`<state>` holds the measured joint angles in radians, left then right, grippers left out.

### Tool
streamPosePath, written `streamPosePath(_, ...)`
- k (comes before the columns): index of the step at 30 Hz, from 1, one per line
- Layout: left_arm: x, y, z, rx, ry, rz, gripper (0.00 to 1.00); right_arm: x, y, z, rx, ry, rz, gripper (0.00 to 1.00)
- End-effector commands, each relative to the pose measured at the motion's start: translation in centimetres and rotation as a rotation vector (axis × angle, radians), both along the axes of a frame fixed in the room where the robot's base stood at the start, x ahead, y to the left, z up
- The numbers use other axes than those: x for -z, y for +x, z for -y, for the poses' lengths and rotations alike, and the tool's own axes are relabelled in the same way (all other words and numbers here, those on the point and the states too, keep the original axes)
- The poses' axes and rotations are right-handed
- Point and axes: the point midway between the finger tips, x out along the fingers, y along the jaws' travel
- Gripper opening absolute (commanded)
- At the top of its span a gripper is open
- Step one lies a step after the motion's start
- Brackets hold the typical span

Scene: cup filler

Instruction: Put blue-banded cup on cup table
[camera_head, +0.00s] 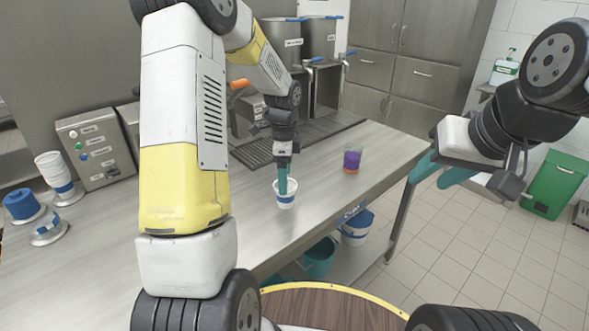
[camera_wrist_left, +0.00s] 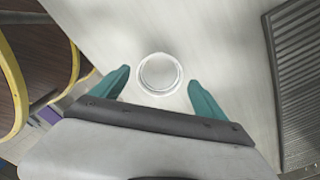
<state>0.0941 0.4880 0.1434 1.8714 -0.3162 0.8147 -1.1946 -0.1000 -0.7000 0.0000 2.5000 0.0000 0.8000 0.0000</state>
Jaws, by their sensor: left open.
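The blue-banded cup (camera_head: 285,198), white with a blue band, stands upright on the steel counter (camera_head: 325,178), whose front edge has a small blue label that looks like "Cups". My left gripper (camera_head: 287,180) is over this cup, pointing down. In the left wrist view the cup's round rim (camera_wrist_left: 158,73) lies between the open teal fingers (camera_wrist_left: 158,78), with a visible gap at each side. Part of the cup is hidden behind the fingers in the head view. My right gripper (camera_head: 440,172) is open and empty, off the counter's right end above the floor.
A cup with purple and orange contents (camera_head: 352,158) stands to the right. A dispenser with a grooved drip tray (camera_head: 325,127) is behind. Buckets (camera_head: 357,226) sit below the counter.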

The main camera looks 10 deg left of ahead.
Motion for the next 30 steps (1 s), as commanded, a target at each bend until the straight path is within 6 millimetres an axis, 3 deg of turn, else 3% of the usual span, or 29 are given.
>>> streamPosePath(12, -8.6, 0.0, 0.0, 0.0, -0.001, 0.004, 0.84, 0.0, 0.0, 0.0, 0.0, 0.0, 0.0, 0.36)
streamPosePath(20, -11.3, -0.4, 0.1, -0.018, -0.001, 0.009, 0.84, 0.0, 0.0, 0.0, 0.0, 0.0, 0.0, 0.36)
streamPosePath(23, -13.1, -1.7, 0.2, -0.094, -0.006, 0.043, 0.84, 0.0, 0.0, 0.0, 0.0, 0.0, 0.0, 0.36)
streamPosePath(26, -15.8, -4.4, 0.4, -0.245, -0.026, 0.104, 0.84, 0.0, 0.0, 0.0, 0.0, 0.0, 0.0, 0.36)
streamPosePath(30, -19.1, -9.5, 0.8, -0.52, -0.096, 0.198, 0.84, 0.0, 0.0, 0.0, 0.0, 0.0, 0.0, 0.36)
